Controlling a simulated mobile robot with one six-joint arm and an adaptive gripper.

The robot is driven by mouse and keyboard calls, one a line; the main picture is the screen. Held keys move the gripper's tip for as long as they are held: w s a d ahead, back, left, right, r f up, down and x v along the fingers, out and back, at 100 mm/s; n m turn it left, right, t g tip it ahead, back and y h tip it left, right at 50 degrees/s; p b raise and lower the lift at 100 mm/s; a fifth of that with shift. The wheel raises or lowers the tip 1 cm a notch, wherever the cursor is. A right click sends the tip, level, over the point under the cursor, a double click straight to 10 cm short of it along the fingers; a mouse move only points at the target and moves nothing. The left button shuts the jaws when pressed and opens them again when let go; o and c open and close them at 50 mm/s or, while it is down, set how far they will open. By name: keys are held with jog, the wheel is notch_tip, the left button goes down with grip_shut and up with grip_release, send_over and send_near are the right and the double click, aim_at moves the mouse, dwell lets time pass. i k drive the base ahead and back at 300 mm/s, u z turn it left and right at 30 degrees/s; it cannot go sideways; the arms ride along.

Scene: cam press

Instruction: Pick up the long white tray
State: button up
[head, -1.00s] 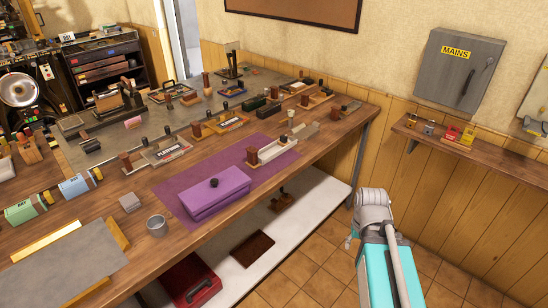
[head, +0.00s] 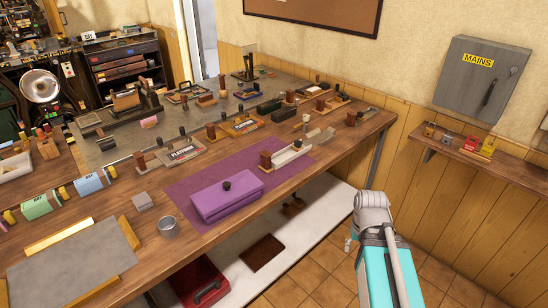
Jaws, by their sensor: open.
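The long white tray (head: 289,157) lies on the purple mat (head: 182,177) on the wooden bench, right of the lidded purple box (head: 225,201). A red-brown block stands at its left end, and a small dark knob shows above its far side. My gripper (head: 349,243) is small and partly hidden beside my arm's wrist, at the lower right. It is open and empty, in front of the bench and well apart from the tray.
A grey metal cup (head: 167,227) and a small grey block (head: 142,201) stand left of the mat. Several wooden holders and blocks line the bench behind the tray. A white lower shelf (head: 318,226) runs below the bench. A wall shelf (head: 480,157) is at right.

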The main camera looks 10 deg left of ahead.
aim_at(269, 162)
jog(key=u, duration=0.05)
jog(key=i, duration=0.85)
jog(key=z, duration=0.1)
